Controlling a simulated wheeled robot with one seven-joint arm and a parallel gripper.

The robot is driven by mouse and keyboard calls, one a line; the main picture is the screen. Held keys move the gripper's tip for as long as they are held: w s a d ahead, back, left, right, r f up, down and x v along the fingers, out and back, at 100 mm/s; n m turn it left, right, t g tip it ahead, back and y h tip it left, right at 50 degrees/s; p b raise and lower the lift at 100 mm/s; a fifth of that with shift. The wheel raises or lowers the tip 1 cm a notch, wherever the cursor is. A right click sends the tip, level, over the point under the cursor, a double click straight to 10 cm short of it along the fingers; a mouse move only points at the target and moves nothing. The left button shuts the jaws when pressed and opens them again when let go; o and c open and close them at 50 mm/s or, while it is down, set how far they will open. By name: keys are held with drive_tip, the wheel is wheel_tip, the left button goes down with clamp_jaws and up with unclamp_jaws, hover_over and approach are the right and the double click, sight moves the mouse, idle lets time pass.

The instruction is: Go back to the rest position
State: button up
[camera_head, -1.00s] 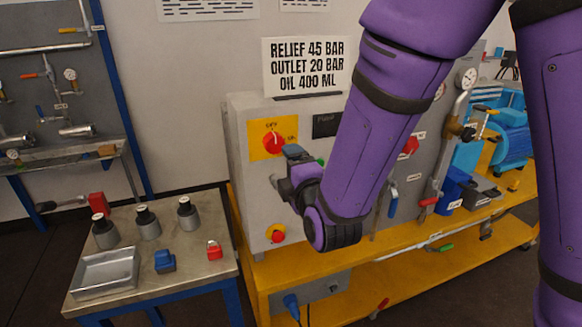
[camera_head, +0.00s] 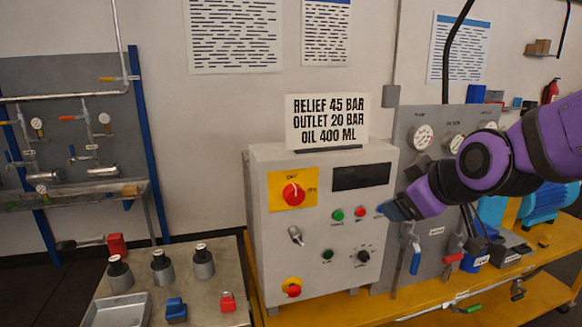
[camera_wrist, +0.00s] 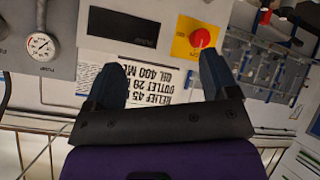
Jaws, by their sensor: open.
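My gripper (camera_wrist: 165,85) is open and empty in the wrist view, with its two dark fingers apart and the control box behind them. In the head view my purple arm reaches in from the right, and my gripper (camera_head: 398,208) is in front of the right edge of the grey control box (camera_head: 320,260). The box carries a red rotary switch on a yellow plate (camera_head: 293,193), a dark display (camera_head: 361,176), green and red buttons and a red stop button (camera_head: 292,288). The rotary switch also shows in the wrist view (camera_wrist: 200,38).
A sign (camera_head: 327,121) stands on the box. The side table (camera_head: 226,295) at left holds several grey vessels, a metal tray (camera_head: 117,312), a blue block (camera_head: 176,309) and a red padlock (camera_head: 227,302). Gauges and valves sit right of the box, above the yellow bench (camera_head: 425,297).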

drive_tip(key=s+d+r+m+g+h, duration=0.1)
drive_tip(key=s+d+m, duration=0.3)
drive_tip(key=s, duration=0.4)
drive_tip(key=s+d+r+m+g+h, duration=0.2)
drive_tip(key=s+d, duration=0.4)
drive_tip(key=s, duration=0.3)
drive_tip(key=m+g, duration=0.1)
drive_tip(key=m, duration=0.1)
drive_tip(key=shift+r+m+g, duration=0.25)
drive_tip(key=shift+m+g, duration=0.05)
drive_tip(key=shift+g, duration=0.1)
